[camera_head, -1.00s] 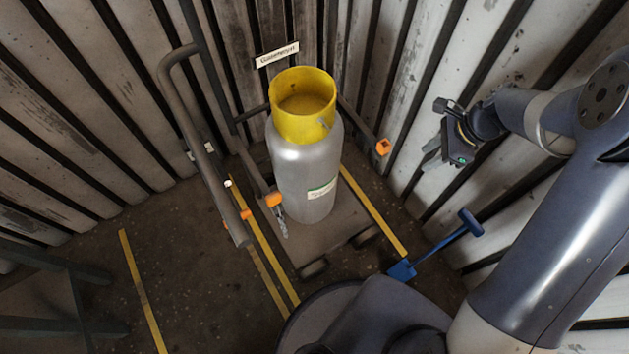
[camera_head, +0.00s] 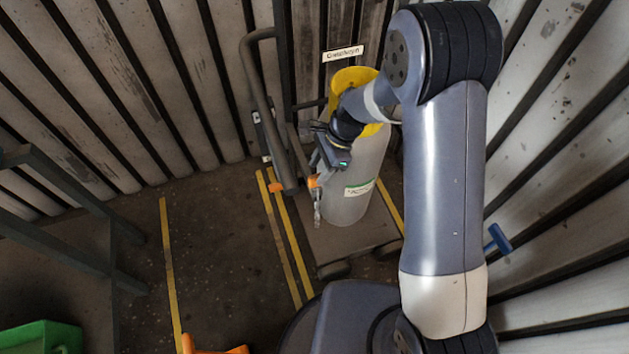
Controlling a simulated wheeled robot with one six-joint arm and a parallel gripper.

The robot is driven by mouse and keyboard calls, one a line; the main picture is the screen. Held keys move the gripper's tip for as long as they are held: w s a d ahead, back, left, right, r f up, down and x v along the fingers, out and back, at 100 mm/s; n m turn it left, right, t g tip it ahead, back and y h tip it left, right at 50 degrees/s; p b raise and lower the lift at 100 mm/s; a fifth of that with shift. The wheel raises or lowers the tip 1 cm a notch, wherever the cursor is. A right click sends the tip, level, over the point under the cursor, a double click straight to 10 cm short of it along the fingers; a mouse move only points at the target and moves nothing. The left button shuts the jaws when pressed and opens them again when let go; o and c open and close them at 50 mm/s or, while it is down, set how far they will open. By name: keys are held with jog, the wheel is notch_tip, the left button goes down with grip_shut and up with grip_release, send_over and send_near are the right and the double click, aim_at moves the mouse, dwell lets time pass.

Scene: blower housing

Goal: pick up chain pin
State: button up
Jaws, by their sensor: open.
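The task's chain pin is hard to single out. A small orange piece (camera_head: 314,181) at the left front of the grey gas cylinder (camera_head: 352,208) has a short metal chain (camera_head: 317,212) hanging under it. I cannot tell whether this piece is the pin itself or the end of a holder bar. My gripper (camera_head: 319,156) is open and appears empty, just above the orange piece in the picture. It looks apart from the piece, but the depth between them is unclear. My arm hides part of the cylinder's yellow collar (camera_head: 350,77).
The cylinder stands on a trolley plate (camera_head: 335,243). A bent trolley handle (camera_head: 247,85) rises on the left. A blue-handled tool (camera_head: 497,240) is at the right wall. A green crate (camera_head: 40,338) is at lower left. The marked floor between is mostly clear.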

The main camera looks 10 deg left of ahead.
aim_at(316, 175)
jog(key=x, duration=0.5)
jog(key=shift+s+d, duration=0.1)
jog(key=shift+s, duration=0.15)
jog(key=shift+c, duration=0.4)
grip_shut()
